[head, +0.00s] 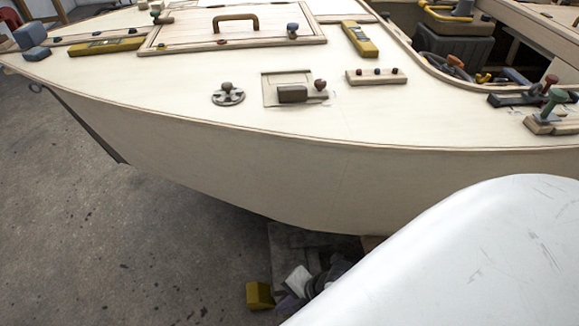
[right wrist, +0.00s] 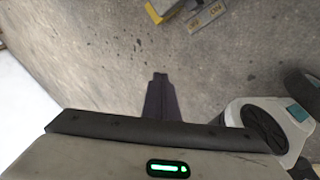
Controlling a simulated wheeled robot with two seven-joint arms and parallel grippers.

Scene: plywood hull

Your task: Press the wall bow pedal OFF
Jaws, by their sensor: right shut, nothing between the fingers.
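A pedal unit with a yellow-edged grey block (right wrist: 165,9) and a grey plate with lettering (right wrist: 207,16) is at the top edge of the right wrist view, partly cut off. The lettering is too small to read surely. My right gripper (right wrist: 160,92) is shut and empty; its dark fingers point toward the pedal, with grey floor showing between. In the head view a yellow block (head: 260,295) shows low beside the hull, perhaps the same unit. Dark and purple parts next to it may be my right gripper. My left gripper is not in view.
The pale plywood hull (head: 230,170) overhangs the floor. Its deck carries a hatch with a brown handle (head: 235,21), yellow levels (head: 360,39) and several knobs. Open concrete floor (head: 110,240) lies at left. A smooth white surface hides the lower right.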

